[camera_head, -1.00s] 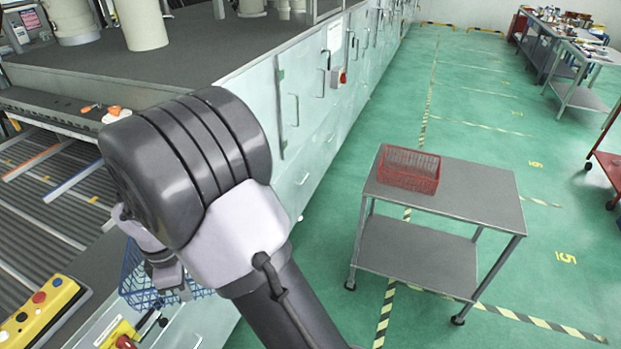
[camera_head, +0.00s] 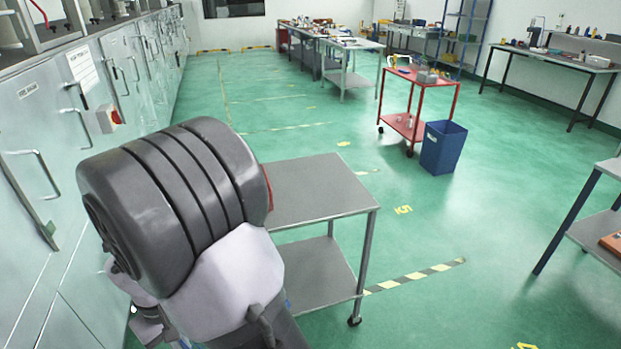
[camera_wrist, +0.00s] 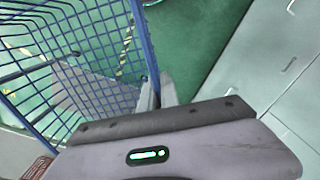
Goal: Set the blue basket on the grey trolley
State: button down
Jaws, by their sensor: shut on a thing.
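The blue wire basket (camera_wrist: 147,45) fills the left of the wrist view, and my gripper (camera_wrist: 156,92) is shut on its rim. In the head view my gripper (camera_head: 152,328) shows only partly at the lower left, and my arm hides nearly all of the basket. The grey trolley (camera_head: 322,188) stands just right of my arm, with a flat top and a lower shelf. I cannot tell the basket's height over the trolley.
Grey cabinets with handles (camera_head: 70,150) line the left side. A red trolley (camera_head: 418,100) and a blue bin (camera_head: 443,147) stand farther back. A table (camera_head: 605,200) is at the right edge. Green floor is open between the grey trolley and that table.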

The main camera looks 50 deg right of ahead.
aim_at(320, 188)
jog(key=i+l+z, duration=0.2)
jog(key=z, duration=0.25)
jog(key=i+l+z, duration=0.25)
jog(key=z, duration=0.2)
jog(key=i+l+z, duration=0.15)
jog(key=i+z, duration=0.15)
jog(key=z, duration=0.2)
jog(key=i+z, duration=0.3)
jog(key=z, duration=0.15)
jog(key=i+j+z, duration=0.1)
jog(key=i+z, duration=0.15)
jog(key=z, duration=0.2)
